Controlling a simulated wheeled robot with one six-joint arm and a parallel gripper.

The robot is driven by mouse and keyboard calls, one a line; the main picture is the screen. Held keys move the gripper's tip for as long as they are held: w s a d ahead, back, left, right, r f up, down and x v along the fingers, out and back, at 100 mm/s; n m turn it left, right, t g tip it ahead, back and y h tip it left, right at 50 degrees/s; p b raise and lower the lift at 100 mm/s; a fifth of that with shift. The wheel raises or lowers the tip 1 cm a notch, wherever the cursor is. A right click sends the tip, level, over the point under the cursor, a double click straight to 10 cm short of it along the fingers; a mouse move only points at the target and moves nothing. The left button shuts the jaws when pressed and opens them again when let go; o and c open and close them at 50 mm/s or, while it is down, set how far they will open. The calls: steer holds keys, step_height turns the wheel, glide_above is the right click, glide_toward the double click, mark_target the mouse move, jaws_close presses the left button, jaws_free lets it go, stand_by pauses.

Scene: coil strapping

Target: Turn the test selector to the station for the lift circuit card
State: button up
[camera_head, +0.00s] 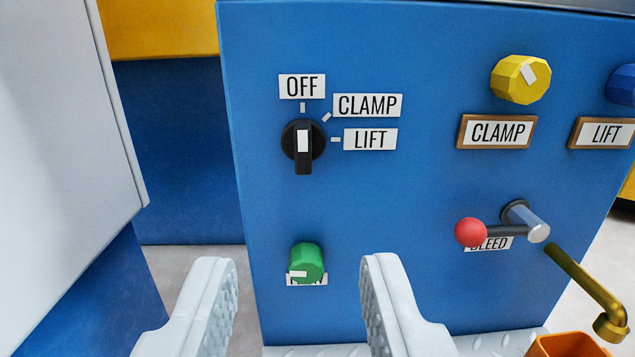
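The test selector (303,142) is a round black knob with a bar handle on the blue panel. Its white mark points up, toward the OFF label (302,86). The CLAMP label (367,105) is at its upper right and the LIFT label (370,139) at its right, each with a small white tick. My gripper (297,265) is open and empty. Its two pale fingers show low in the view, below the selector and apart from it in the picture.
A green knob (307,262) covers part of its label, between my fingers in view. At right are a yellow knob (520,79), a blue knob (621,85), a red-balled BLEED lever (471,232) and a brass pipe (585,281). A grey cabinet (60,150) stands left.

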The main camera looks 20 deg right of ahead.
mark_target(303, 133)
steer(key=x, duration=1.7)
steer(key=shift+w+f, duration=0.1)
steer(key=shift+w, duration=0.05)
jaws_close()
